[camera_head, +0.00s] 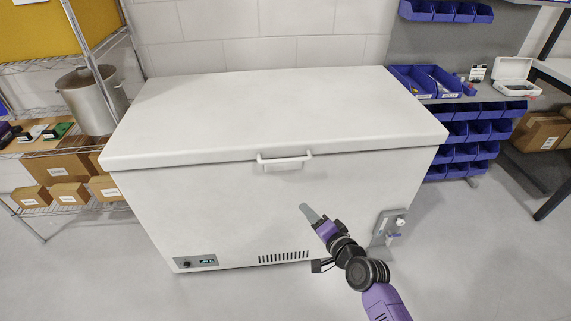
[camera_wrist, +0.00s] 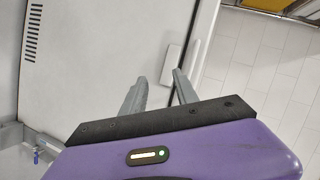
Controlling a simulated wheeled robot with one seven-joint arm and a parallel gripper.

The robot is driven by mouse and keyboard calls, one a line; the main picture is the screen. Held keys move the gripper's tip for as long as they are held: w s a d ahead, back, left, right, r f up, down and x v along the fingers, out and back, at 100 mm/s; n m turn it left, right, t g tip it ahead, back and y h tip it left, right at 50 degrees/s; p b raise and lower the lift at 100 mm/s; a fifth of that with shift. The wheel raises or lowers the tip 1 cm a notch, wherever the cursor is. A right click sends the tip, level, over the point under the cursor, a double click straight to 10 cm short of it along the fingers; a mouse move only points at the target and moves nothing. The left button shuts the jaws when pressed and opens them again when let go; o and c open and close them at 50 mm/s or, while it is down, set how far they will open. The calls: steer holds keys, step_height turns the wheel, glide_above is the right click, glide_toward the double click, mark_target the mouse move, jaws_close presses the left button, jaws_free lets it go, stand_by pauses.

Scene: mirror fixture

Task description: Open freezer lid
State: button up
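The white chest freezer (camera_head: 275,205) stands against the wall with its lid (camera_head: 265,110) shut. The lid's white handle (camera_head: 284,160) is at the middle of the front edge. My gripper (camera_head: 304,207) is in front of the freezer's front face, below the handle and slightly to its right. In the wrist view my gripper (camera_wrist: 159,76) has its two grey fingers apart with nothing between them. The handle (camera_wrist: 196,50) shows there just beyond the right fingertip, and I see a gap between them in the picture. The freezer front (camera_wrist: 95,60) fills the left.
A wire shelf with boxes (camera_head: 68,193) and a steel pot (camera_head: 92,100) stands at the left. Blue bins (camera_head: 430,82) are at the right. The lid top is clear.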

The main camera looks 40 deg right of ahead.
mark_target(285, 161)
steer(key=w+d+r+m, duration=0.1)
steer(key=w+d, duration=0.1)
steer(key=w, duration=0.4)
steer(key=w+d+r+m+t+b, duration=0.1)
steer(key=w+d+m, duration=0.1)
steer(key=w, duration=0.5)
steer(key=w+d+r+m+b, duration=0.1)
steer(key=w+d+m, duration=0.1)
steer(key=w, duration=0.4)
steer(key=shift+w+d+r+y, duration=0.15)
steer(key=shift+d, duration=0.25)
steer(key=shift+w+d+r+y, duration=0.15)
steer(key=shift+d, duration=0.2)
jaws_close()
